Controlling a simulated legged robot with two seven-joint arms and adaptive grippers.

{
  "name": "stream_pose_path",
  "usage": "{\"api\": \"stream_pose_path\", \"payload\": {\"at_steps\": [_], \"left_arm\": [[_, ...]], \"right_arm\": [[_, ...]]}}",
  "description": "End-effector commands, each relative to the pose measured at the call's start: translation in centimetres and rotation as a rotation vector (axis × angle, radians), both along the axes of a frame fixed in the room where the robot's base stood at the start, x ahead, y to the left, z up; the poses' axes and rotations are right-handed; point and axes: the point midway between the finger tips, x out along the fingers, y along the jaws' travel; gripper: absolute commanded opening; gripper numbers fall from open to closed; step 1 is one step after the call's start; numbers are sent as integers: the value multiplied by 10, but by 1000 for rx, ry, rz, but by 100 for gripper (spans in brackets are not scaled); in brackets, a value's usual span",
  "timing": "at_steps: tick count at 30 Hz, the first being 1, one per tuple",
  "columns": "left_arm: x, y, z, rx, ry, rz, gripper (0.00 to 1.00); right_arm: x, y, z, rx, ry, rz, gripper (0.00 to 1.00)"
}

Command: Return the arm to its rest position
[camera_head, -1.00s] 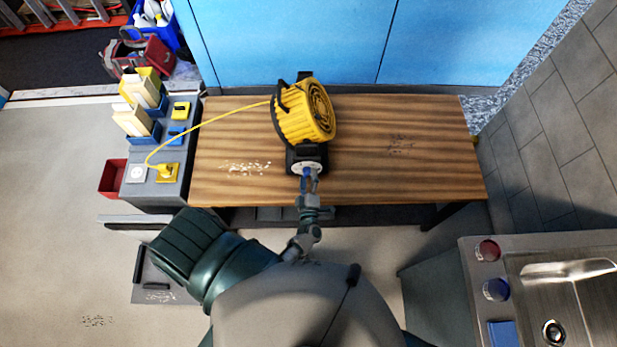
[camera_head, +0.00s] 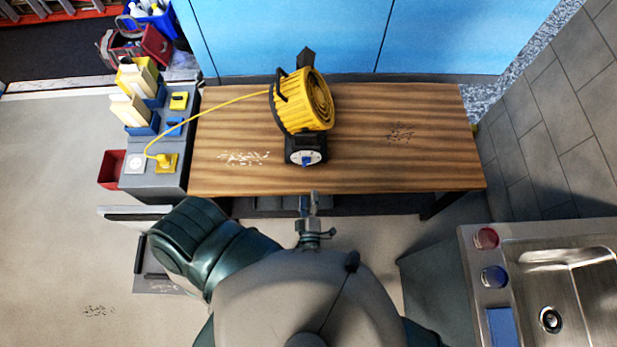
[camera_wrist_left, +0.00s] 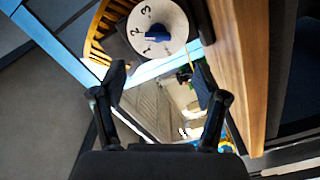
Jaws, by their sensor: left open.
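My left gripper (camera_head: 308,203) is open and empty at the front edge of the wooden bench, close to my body. In the left wrist view its two fingers (camera_wrist_left: 160,78) are spread wide with nothing between them. A yellow and black fan (camera_head: 302,103) stands on the bench. Its blue knob (camera_head: 306,161) is on a white dial at the front of its base, apart from the gripper. The left wrist view shows the numbered dial (camera_wrist_left: 173,22) with the blue knob (camera_wrist_left: 157,33) beyond the fingertips. My right gripper is not in view.
The wooden bench (camera_head: 400,150) is mostly bare, with white scraps (camera_head: 245,157) left of the fan. A yellow cord (camera_head: 215,110) runs to a plug (camera_head: 163,160) on the grey cabinet at left. A sink (camera_head: 565,270) stands at right. Open floor lies at left.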

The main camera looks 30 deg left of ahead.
Motion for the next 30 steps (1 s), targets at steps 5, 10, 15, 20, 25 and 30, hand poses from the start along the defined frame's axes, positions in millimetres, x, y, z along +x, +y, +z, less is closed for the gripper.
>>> {"api": "stream_pose_path", "payload": {"at_steps": [5, 10, 15, 20, 25, 30], "left_arm": [[0, 0, 0, 0, 0, 0, 73], [0, 0, 0, 0, 0, 0, 73], [1, -1, -1, 3, 5, -7, 73], [5, -23, -42, 77, 158, -201, 73], [-33, -59, -155, 279, 576, -651, 73], [-127, -39, -256, 481, 1033, -1024, 73]], "right_arm": [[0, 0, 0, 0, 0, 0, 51], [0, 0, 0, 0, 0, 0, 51], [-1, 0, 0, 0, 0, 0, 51], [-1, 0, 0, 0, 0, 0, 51], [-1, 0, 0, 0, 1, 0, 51], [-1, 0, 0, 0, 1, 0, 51]]}}
